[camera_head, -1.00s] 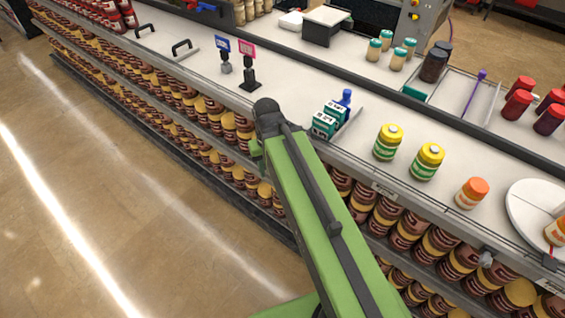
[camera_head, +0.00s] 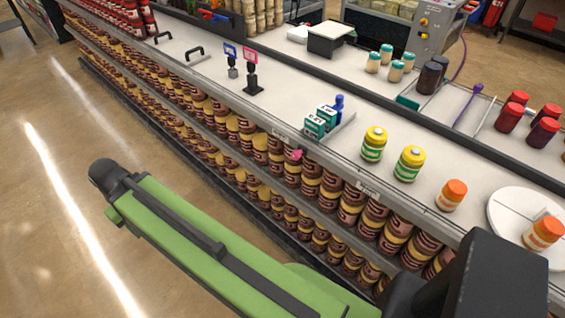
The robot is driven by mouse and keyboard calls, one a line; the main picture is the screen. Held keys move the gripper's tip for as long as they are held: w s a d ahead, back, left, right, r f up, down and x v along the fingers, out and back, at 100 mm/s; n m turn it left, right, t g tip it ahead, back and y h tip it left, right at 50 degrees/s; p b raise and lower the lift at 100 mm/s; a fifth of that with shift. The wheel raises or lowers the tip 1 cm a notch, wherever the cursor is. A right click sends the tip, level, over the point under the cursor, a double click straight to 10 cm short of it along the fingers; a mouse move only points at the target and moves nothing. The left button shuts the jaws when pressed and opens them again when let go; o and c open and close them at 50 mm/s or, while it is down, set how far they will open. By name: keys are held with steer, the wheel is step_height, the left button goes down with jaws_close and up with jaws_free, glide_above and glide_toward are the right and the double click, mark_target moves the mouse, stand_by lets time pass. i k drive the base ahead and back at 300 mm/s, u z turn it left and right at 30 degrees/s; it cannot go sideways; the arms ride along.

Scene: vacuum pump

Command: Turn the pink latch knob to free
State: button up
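A pink-framed sign (camera_head: 250,56) on a black stand is on the counter farther back. My green arm stretches to the lower left over the floor, well apart from the pink knob. My gripper does not show; only arm links and a dark joint are visible.
Teal boxes (camera_head: 320,121) and a blue bottle (camera_head: 339,106) stand near the counter edge. Yellow-lidded jars (camera_head: 374,144) and a white round plate (camera_head: 505,205) with an orange-lidded jar are to the right. Black handles (camera_head: 195,52) are at left. Open floor (camera_head: 60,230) lies at left.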

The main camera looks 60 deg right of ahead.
mark_target(295, 154)
steer(key=u, duration=0.3)
steer(key=k, duration=1.4)
steer(key=z, duration=0.05)
steer(key=i, duration=0.9)
steer(key=u, duration=0.05)
